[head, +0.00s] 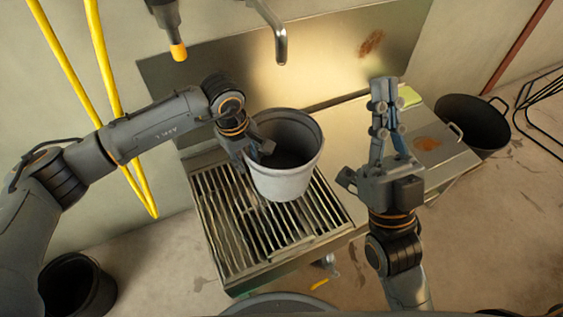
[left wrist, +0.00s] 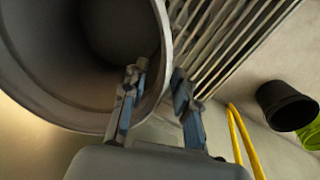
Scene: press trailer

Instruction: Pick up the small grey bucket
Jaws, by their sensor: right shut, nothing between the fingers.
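The small grey bucket (head: 284,183) stands upright on the slatted metal grate of the sink, its open top facing up and its inside empty as far as I see. My left gripper (head: 262,150) is at the bucket's left rim. In the left wrist view the left gripper (left wrist: 157,85) is open, with one finger inside the bucket (left wrist: 60,95) and the other outside, the wall between them. A gap shows beside the outer finger. My right gripper (head: 381,92) is shut and empty, to the right of the bucket, pointing toward the back wall.
The grate (head: 225,225) lies under the bucket, with a metal counter (head: 440,150) to its right. A tap (head: 280,50) hangs above and behind. A dark pot (head: 470,122) is at the right, a black bucket (head: 75,285) at lower left. Yellow hoses (head: 112,100) hang on the left wall.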

